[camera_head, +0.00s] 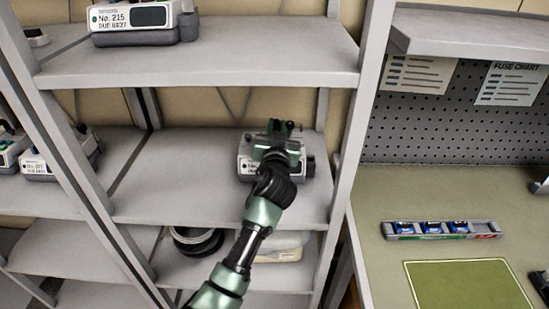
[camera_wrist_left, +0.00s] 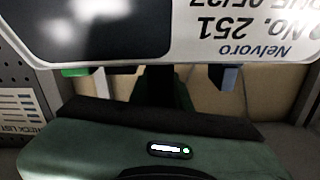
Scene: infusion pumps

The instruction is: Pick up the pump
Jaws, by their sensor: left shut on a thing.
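A grey-white infusion pump (camera_head: 246,163) is at the middle shelf, toward its right end. My left gripper (camera_head: 279,132) reaches over it from the front and is shut on it. My gripper and wrist hide the middle of the pump's front. In the left wrist view the pump (camera_wrist_left: 235,48) fills the top, its label upside down and reading "Nelvoro" and "No. 251". Whether the pump touches the shelf or is slightly raised I cannot tell. My right gripper is out of view.
The middle shelf (camera_head: 185,190) is clear left of the pump. The upper shelf (camera_head: 250,65) holds pump No. 215 (camera_head: 130,22). A shelf post (camera_head: 349,130) stands close on the right. More pumps (camera_head: 40,165) are at the far left. A bench with a tray (camera_head: 390,230) is at right.

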